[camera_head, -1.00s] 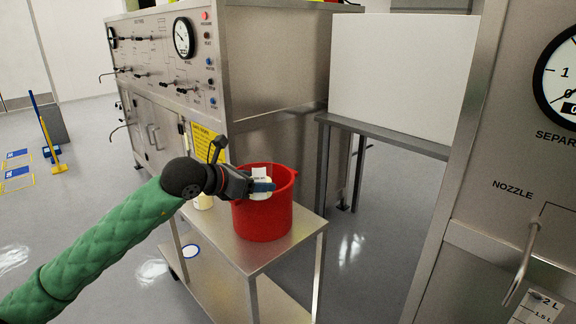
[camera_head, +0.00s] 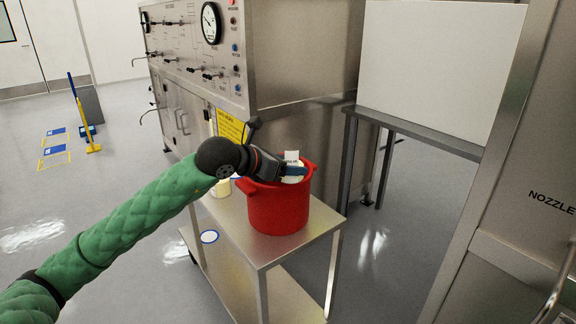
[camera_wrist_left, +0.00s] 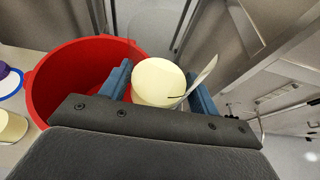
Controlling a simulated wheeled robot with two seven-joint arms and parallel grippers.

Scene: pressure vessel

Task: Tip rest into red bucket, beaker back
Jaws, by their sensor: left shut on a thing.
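My left gripper (camera_head: 290,170) is shut on a small pale beaker with a white tag (camera_head: 292,157), at the rim of the red bucket (camera_head: 278,208). In the left wrist view the beaker (camera_wrist_left: 158,82) sits between the blue fingers (camera_wrist_left: 160,90), showing a pale yellow round face. The bucket (camera_wrist_left: 45,85) is behind and left of it there. The bucket stands upright on the steel cart (camera_head: 262,248). I cannot tell how far the beaker is tilted, nor see the bucket's contents. My right gripper is not in view.
A pale yellow container (camera_head: 221,187) stands on the cart, left of the bucket. A steel control cabinet (camera_head: 290,60) stands behind, a grey side table (camera_head: 420,133) to the right.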

